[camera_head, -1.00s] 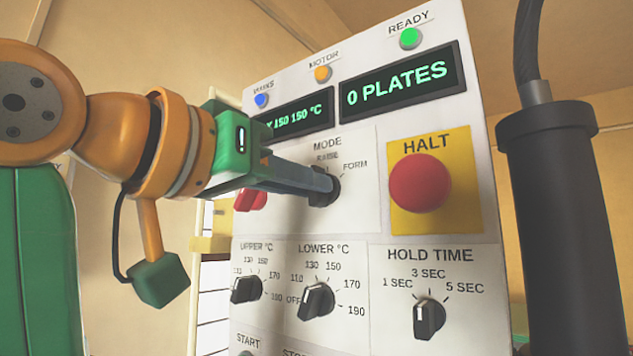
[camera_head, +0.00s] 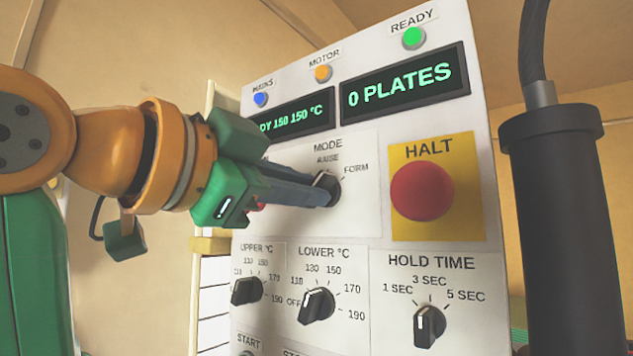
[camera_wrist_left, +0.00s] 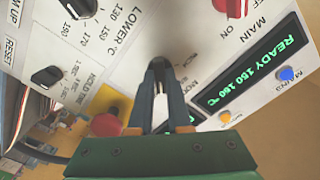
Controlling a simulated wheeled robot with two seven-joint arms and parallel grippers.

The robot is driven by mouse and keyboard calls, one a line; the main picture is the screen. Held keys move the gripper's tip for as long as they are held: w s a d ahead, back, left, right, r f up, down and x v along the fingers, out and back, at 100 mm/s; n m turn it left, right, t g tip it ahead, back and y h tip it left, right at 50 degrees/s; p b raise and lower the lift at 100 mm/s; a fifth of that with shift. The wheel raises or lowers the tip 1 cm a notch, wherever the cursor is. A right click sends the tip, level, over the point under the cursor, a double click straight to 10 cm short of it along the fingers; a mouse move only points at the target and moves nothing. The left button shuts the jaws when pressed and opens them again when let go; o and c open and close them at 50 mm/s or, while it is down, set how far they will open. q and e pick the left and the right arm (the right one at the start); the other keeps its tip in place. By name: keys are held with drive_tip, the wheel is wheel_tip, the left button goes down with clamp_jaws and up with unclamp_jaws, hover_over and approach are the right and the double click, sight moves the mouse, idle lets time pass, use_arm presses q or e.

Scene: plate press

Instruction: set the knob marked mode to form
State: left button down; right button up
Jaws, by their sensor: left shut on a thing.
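The black mode knob (camera_head: 331,184) sits on the white panel under the word MODE, with RAISE above it and FORM to its upper right. My left gripper (camera_head: 324,194) is shut on this knob, its blue-grey fingers reaching in from the left. The fingers cover much of the knob, so I cannot tell for sure which label its pointer meets. In the left wrist view the fingertips (camera_wrist_left: 161,72) close around the dark knob against the panel. My right gripper is not in view.
A red HALT button (camera_head: 421,190) on a yellow plate is right of the mode knob. Below are the upper (camera_head: 247,290), lower (camera_head: 316,305) and hold time (camera_head: 429,326) knobs. A dark cylinder (camera_head: 555,220) stands at the right. The display (camera_head: 405,84) reads 0 PLATES.

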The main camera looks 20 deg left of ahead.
use_arm(q)
drive_tip(key=shift+r+m, duration=0.1)
drive_tip(key=shift+m, duration=0.8)
drive_tip(key=c, duration=0.9)
unclamp_jaws()
drive_tip(key=shift+o, duration=0.2)
drive_tip(key=shift+s, duration=0.1)
drive_tip(key=b+v, duration=0.2)
drive_tip(key=v, duration=0.5)
